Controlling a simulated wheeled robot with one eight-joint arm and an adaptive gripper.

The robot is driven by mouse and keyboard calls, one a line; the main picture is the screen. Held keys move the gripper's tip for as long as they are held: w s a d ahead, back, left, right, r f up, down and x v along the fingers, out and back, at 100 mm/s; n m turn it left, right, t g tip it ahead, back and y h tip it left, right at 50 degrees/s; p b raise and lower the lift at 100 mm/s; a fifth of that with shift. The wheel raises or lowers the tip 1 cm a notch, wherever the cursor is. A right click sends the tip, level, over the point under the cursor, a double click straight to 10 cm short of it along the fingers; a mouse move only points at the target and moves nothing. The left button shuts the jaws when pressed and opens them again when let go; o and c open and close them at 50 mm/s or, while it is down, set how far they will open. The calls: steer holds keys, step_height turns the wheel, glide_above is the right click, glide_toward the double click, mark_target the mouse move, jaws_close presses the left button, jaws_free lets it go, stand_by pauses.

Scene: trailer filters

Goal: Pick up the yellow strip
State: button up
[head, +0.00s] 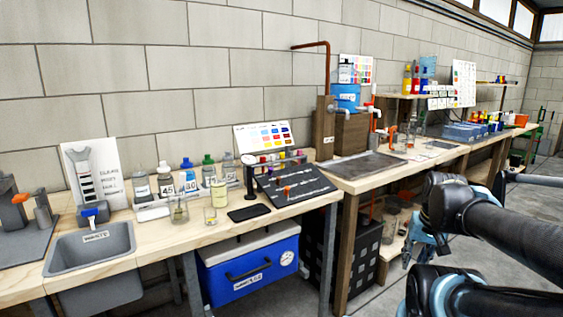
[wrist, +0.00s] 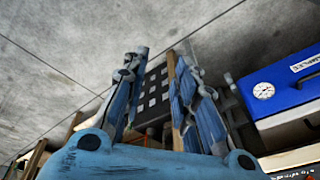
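I cannot make out a yellow strip for certain in either view. A pale yellow, jar-like item (head: 219,192) stands on the near bench, beside a clear beaker (head: 210,215). My gripper (wrist: 157,68) shows in the wrist view with its two blue fingers apart and nothing between them. It points towards the floor area by the benches, with a dark crate behind the fingers. In the head view my arm is at the right, in front of the bench, and the blue gripper is partly hidden behind the arm.
The near bench (head: 155,240) holds a sink (head: 92,250), several capped bottles, a black board (head: 292,183) and a colour chart (head: 263,137). A blue cooler (head: 248,268) stands under it; it also shows in the wrist view (wrist: 285,85). Clear floor lies at right.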

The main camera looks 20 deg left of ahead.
mark_target(283, 154)
steer(key=w+a+r+m+t+y, duration=0.3)
steer(key=w+a+r+m+y, duration=0.1)
steer(key=w+a+m, duration=0.4)
steer(key=w+a+r+m+t+y, duration=0.3)
steer(key=w+a+r+m, duration=0.3)
steer(key=a, duration=1)
steer(key=w+a+r+m+t+y, duration=0.3)
steer(key=w+a+r+m+y, duration=0.2)
steer(key=w+a+m, duration=0.6)
steer(key=shift+w+a+r+m+y, duration=0.15)
steer(key=shift+w+a, duration=0.2)
steer(key=shift+w, duration=0.45)
steer(key=shift+w+a+r+m+y, duration=0.1)
steer(key=shift+w+a+y, duration=0.15)
steer(key=shift+w, duration=0.5)
steer(key=shift+w+a+r+m+y, duration=0.15)
steer(key=shift+w+a, duration=0.25)
steer(key=shift+w, duration=0.4)
steer(key=x, duration=1.2)
steer(key=shift+f, duration=0.1)
steer(key=shift+f+x, duration=0.2)
steer(key=shift+x, duration=1.1)
steer(key=shift+f+x, duration=0.2)
steer(key=shift+x, duration=1.1)
steer(key=c, duration=0.5)
